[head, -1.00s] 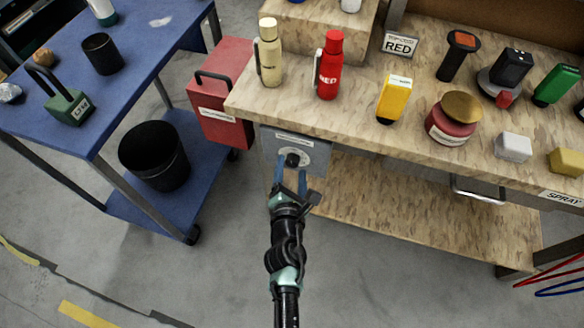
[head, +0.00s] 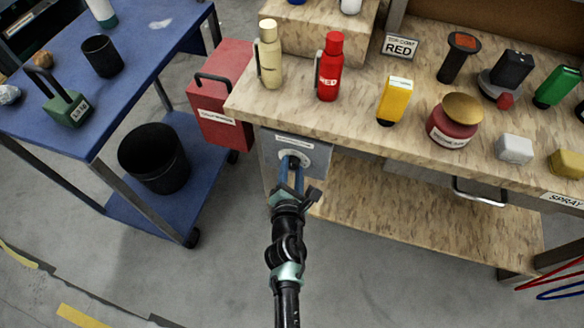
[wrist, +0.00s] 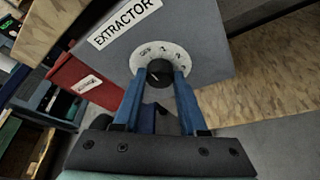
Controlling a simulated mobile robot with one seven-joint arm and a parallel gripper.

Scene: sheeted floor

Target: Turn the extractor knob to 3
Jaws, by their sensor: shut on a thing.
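The extractor box (head: 318,151) is a grey panel under the left front edge of the wooden bench. In the wrist view its label (wrist: 124,20) reads EXTRACTOR, above a pale round dial (wrist: 152,52). The black knob (wrist: 160,76) sits on the dial's middle, between my blue fingers. My gripper (head: 290,166) is at the dial in the head view and shut on the knob; the wrist view also shows my gripper (wrist: 161,80) on it. The dial's marks are too small to read surely, and the fingers cover its lower part.
The wooden bench (head: 385,140) holds a cream bottle (head: 270,58), a red bottle (head: 329,70), a yellow bottle (head: 394,98) and other items. A red case (head: 222,100) stands left of the box. A blue cart (head: 50,135) is further left. Floor before the bench is clear.

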